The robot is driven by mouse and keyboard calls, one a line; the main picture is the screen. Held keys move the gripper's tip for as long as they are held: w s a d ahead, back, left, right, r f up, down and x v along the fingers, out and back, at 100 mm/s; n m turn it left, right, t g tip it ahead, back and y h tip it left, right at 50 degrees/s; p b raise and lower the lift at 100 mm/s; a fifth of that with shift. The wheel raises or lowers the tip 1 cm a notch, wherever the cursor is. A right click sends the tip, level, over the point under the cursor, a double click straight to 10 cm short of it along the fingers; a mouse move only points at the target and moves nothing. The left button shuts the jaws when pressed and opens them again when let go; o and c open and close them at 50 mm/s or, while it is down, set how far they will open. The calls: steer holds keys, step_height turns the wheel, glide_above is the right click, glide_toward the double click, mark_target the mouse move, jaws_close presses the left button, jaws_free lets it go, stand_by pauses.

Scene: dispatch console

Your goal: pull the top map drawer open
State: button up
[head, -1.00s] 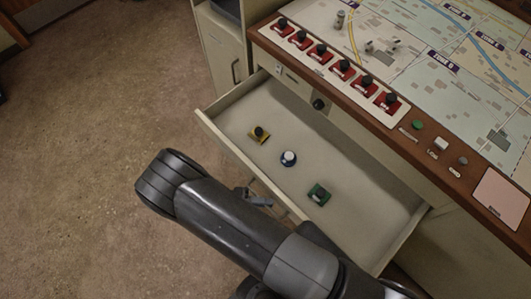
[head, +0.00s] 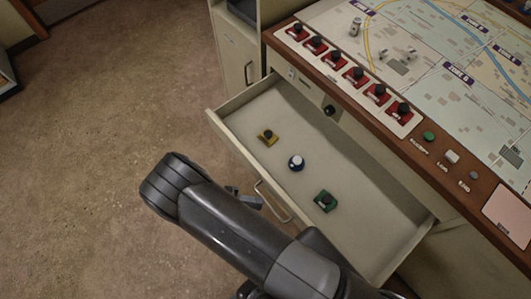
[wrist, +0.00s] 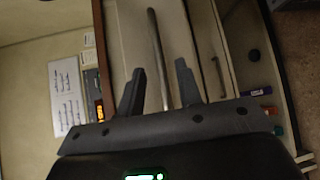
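The top map drawer (head: 229,137) stands pulled out from the console in the head view, its inside showing. Its bar handle (head: 272,202) is on the outer face of the drawer front, partly behind my arm. My gripper (head: 246,198) is just outside the drawer front, apart from the handle and partly hidden by my arm. In the wrist view my gripper (wrist: 160,68) is open, with a long bar handle (wrist: 154,40) showing between its fingers. The fingers are not closed on it.
The console top carries a map (head: 440,50) and a row of red switches (head: 355,76). The floor (head: 110,110) at left is clear.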

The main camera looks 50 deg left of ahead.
steer(key=shift+v, duration=1.15)
steer(key=n+g+y, duration=0.7)
steer(key=g+y, duration=0.2)
steer(key=y, duration=0.3)
glide_toward(261, 195)
steer(key=x, duration=0.7)
steer(key=shift+a+f, duration=0.1)
steer(key=shift+f, duration=0.25)
